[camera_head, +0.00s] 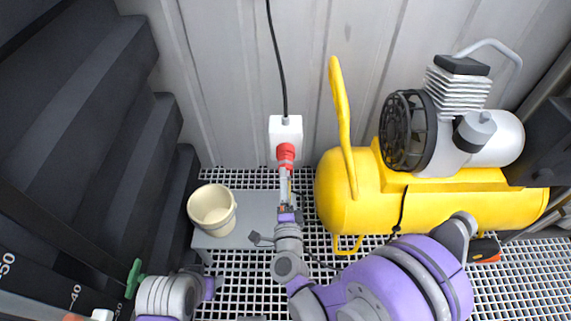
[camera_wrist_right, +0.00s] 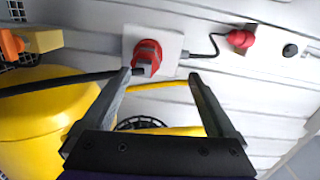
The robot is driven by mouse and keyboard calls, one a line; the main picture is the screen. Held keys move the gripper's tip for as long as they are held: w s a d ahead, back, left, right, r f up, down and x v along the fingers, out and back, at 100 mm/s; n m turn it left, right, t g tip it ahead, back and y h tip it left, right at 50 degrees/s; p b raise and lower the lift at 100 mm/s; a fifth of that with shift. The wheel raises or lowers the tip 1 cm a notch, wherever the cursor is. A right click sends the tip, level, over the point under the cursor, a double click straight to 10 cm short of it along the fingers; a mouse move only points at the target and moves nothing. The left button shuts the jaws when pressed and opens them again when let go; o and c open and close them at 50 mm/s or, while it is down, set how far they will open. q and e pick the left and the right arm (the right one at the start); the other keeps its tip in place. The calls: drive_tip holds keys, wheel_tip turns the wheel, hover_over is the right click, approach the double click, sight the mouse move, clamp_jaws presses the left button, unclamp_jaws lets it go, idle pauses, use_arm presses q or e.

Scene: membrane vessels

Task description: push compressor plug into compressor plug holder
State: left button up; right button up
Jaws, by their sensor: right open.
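The red compressor plug holder (camera_head: 286,150) sits on the front of a white box on the corrugated wall. In the right wrist view a red plug body (camera_wrist_right: 147,52) with a dark grey end sits at the white plate, with a black cable running left from it. Plug and holder are hard to tell apart, and I cannot tell how deep the plug sits. My right gripper (camera_head: 285,186) is open just in front of it. In the wrist view its fingertips (camera_wrist_right: 158,75) are spread, with the plug beyond them near the left fingertip.
A yellow compressor (camera_head: 450,205) stands close to the right. A cream bucket (camera_head: 212,209) stands on a grey platform (camera_head: 240,238) to the left. Dark steps (camera_head: 90,110) fill the far left. Another red connector (camera_wrist_right: 240,37) shows in the wrist view. The floor is white grating.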

sight(286, 166)
wheel_tip(286, 166, down, 2)
drive_tip(key=shift+s+d+f+m+h, duration=0.15)
drive_tip(key=shift+m+h, duration=0.35)
drive_tip(key=shift+m, duration=0.3)
drive_tip(key=w, duration=0.7)
drive_tip(key=shift+w+p, duration=0.2)
drive_tip(key=shift+p, duration=0.2)
drive_tip(key=shift+w, duration=0.85)
clamp_jaws()
idle(0.4)
